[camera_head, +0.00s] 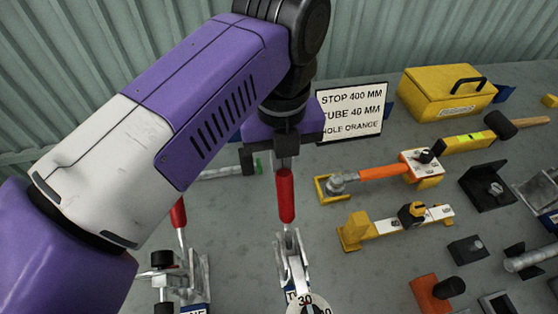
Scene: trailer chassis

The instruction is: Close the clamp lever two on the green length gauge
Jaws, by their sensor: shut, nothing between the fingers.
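A toggle clamp with a red-handled lever (286,196) stands upright at bottom centre, on a metal linkage (292,255). A second red lever (178,214) stands to its left, partly hidden behind my arm. My gripper (284,160) points down right above the central red handle and is shut. I cannot tell whether its tips touch the handle. A grey bar with a black block (247,162) and a small green end (258,163) lies behind my gripper; whether it is the green length gauge is unclear.
A yellow gauge with a white strip (400,222) and an orange-handled tool (384,172) lie to the right. Behind are a sign (350,111), a yellow toolbox (447,95) and a mallet (490,132). Black and orange fixtures crowd the lower right. A corrugated wall (400,40) closes the back.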

